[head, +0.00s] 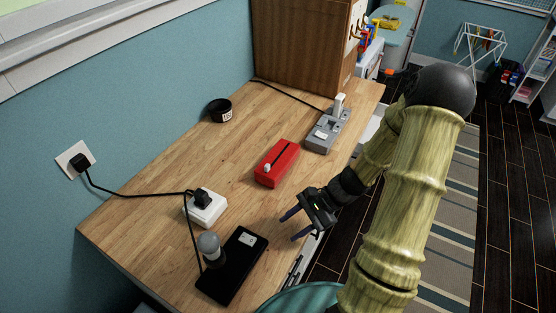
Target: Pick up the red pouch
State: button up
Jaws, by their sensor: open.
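The red pouch (277,163) lies on the wooden desk top, near its middle. It is a small red block shape with a dark line along its top and a small pale piece near its left end. My gripper (291,227) is over the desk's right-hand edge, nearer to the camera than the pouch. Its two dark fingers are spread, empty and point left. The gripper is apart from the pouch. Nothing hides the pouch.
A grey power strip (326,135) stands behind the pouch, with a black cup (220,110) at the back left. A white adapter (205,207) with a black plug and a black tray (232,265) with a bulb-like object are nearer. Bare desk lies left of the pouch.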

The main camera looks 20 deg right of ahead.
aim_at(278, 162)
jog(key=w+d+m+t+y, duration=0.1)
jog(key=m+t, duration=0.1)
jog(key=w+d+m+t+y, duration=0.1)
jog(key=w+m, duration=0.1)
jog(key=w+d+m+t+y+p, duration=0.1)
jog(key=w+m+t, duration=0.1)
jog(key=shift+d+r+m+t+y, duration=0.15)
jog(key=shift+d+m+t+y, duration=0.15)
jog(key=shift+y, duration=0.1)
jog(key=w+d+m+t, duration=0.1)
jog(key=d+m+t, duration=0.1)
jog(key=w+d+m+t, duration=0.1)
jog(key=d+m+t, duration=0.1)
jog(key=t, duration=0.1)
jog(key=w+d+m+t+p, duration=0.1)
jog(key=w+d+m+t, duration=0.1)
jog(key=shift+d+r+m+h, duration=0.3)
jog(key=shift+d+r+h, duration=0.05)
jog(key=shift+r+h, duration=0.05)
jog(key=shift+w+a, duration=0.1)
jog(key=shift+w, duration=0.05)
jog(key=shift+w+f, duration=0.1)
jog(key=b+x, duration=0.3)
jog(key=x, duration=0.8)
jog(key=shift+w+a, duration=0.2)
jog(key=shift+a, duration=0.15)
